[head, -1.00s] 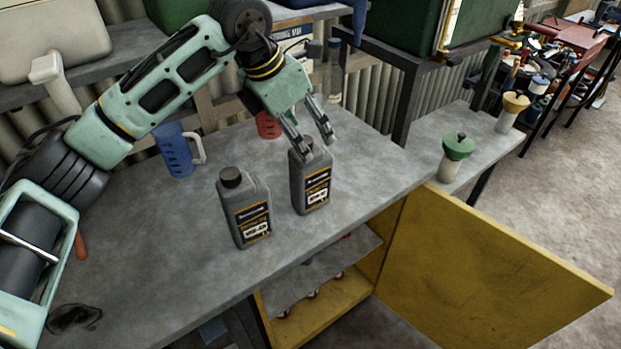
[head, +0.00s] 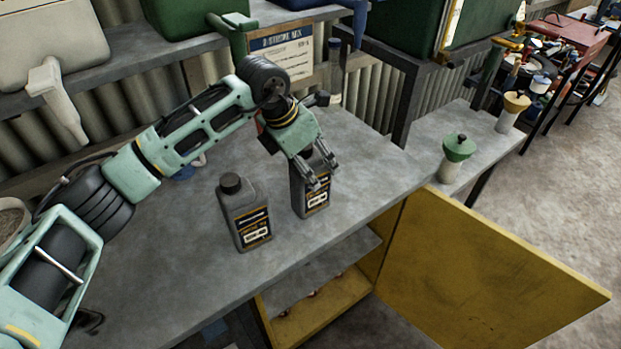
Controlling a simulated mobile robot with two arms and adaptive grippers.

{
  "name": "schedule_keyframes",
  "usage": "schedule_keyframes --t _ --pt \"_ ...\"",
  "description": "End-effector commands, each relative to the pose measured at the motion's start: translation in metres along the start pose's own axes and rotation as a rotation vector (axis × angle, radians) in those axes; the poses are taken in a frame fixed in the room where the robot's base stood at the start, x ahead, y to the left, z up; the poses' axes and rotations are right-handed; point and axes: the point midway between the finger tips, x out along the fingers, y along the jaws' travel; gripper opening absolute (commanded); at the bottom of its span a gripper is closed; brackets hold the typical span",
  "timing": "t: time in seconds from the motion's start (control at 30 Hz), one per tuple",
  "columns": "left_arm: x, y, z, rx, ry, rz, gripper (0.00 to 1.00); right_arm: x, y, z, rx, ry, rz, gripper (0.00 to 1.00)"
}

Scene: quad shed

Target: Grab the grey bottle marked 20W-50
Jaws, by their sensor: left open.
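Two grey bottles with dark labels stand upright on the grey workbench (head: 185,262). The left grey bottle (head: 243,213) is in full view with its black cap. The right grey bottle (head: 310,200) stands just beside it, its cap and upper part largely hidden by my gripper. The markings on both labels are too small for me to read surely. My left gripper (head: 322,175) is open, pointing down, with its fingers at the upper part of the right bottle. I cannot tell whether they touch it. My right gripper is not in view.
A yellow cabinet door (head: 490,265) hangs open at the bench's front right. A green-topped container (head: 457,155) and a yellow-topped one (head: 513,110) stand on a side bench. A blue jug (head: 183,172) is mostly behind my left arm. The bench's left part is fairly clear.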

Motion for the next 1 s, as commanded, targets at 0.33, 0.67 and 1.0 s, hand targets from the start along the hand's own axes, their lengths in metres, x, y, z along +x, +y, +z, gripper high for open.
schedule_keyframes --t 0.33,0.67,1.0 --pt "-0.0002 0.0001 -0.0001 0.000 0.000 0.000 0.45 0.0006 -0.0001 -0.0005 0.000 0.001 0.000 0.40" --pt "-0.0006 0.0003 0.0000 0.000 0.000 0.001 0.16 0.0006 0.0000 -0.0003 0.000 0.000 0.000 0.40" --pt "-0.0009 0.0005 0.0002 0.000 -0.001 0.001 0.00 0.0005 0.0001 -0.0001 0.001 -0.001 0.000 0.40"
